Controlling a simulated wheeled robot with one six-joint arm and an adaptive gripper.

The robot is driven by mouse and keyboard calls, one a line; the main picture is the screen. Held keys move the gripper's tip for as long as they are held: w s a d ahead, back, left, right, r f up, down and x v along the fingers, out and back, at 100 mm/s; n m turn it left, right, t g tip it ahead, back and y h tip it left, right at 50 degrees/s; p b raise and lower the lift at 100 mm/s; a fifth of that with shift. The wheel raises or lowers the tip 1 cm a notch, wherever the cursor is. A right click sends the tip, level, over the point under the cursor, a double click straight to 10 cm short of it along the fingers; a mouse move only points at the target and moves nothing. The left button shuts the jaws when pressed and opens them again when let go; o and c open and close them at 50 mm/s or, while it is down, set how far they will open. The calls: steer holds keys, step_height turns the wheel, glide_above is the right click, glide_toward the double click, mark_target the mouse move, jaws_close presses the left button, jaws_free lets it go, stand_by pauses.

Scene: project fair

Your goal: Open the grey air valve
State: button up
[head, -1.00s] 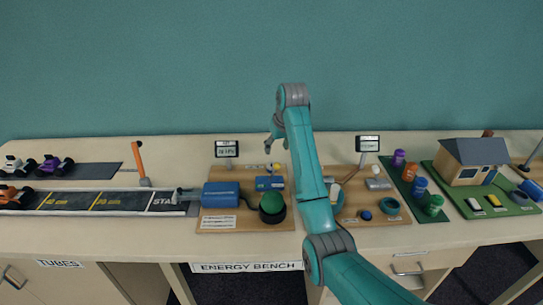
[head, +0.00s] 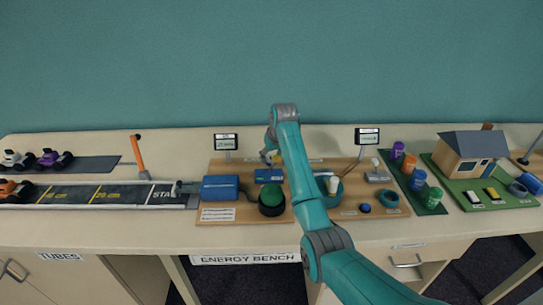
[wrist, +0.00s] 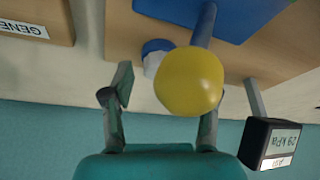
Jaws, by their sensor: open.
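In the wrist view a yellow ball knob (wrist: 189,80) on a blue stem sits between the open fingers of my gripper (wrist: 162,98), with a gap visible at the left finger. Beside the knob is a small grey-white round piece with a blue top (wrist: 155,57); I cannot tell whether it is the grey air valve. A blue block (wrist: 215,12) is at the stem's far end. In the head view my gripper (head: 267,148) is low over the back of the wooden board, partly hidden by my arm. No valve is clearly readable there.
A display reading 29 kPa (wrist: 270,143) stands close to the right finger in the wrist view. In the head view a blue box (head: 220,188) and a green dome button (head: 271,198) stand in front of my gripper. Colored cans (head: 417,180) and a model house (head: 472,155) are right.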

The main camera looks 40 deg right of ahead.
jaws_close()
